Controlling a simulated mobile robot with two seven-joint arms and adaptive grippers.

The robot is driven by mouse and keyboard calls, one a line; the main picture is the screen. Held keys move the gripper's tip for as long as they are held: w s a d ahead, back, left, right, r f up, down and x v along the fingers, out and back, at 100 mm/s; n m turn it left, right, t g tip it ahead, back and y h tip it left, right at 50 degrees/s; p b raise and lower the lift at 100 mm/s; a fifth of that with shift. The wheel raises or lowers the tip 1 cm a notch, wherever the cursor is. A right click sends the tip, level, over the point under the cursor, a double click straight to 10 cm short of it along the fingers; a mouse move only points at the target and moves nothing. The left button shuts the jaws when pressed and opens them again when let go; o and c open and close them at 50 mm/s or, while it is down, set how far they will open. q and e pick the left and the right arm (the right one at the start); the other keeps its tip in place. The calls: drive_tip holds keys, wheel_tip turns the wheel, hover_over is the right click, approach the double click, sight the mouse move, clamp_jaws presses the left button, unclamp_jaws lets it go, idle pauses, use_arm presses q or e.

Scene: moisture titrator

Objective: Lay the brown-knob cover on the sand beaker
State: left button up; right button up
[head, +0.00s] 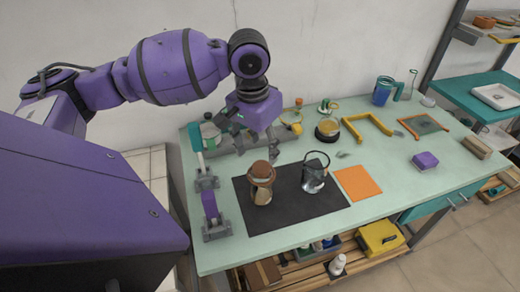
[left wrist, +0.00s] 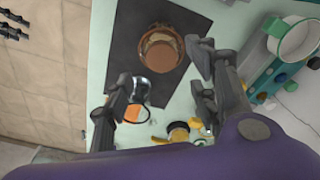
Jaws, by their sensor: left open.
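The brown-knob cover (head: 262,170) sits on top of the sand beaker (head: 262,194), which stands on the left part of the black mat (head: 290,206). From above, in the left wrist view, the round brown cover (left wrist: 160,50) hides most of the beaker; whether it is fully seated I cannot tell. My left gripper (head: 259,145) is open and empty, just above and behind the cover, apart from it. Its spread fingers (left wrist: 160,78) show in the left wrist view. My right gripper is not in view.
A grey and purple stand (head: 210,207) is at the left. Yellow-banded items stand behind; the table's right middle is mostly free.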

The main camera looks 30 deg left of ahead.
sight(255, 171)
use_arm(q)
drive_tip(key=shift+r, duration=0.5)
drive_tip(key=shift+r, duration=0.1)
wheel_tip(255, 171, up, 12)
drive_tip(key=s, duration=0.1)
drive_tip(key=shift+s+a, duration=0.15)
drive_tip(key=shift+a, duration=0.05)
drive_tip(key=shift+f, duration=0.2)
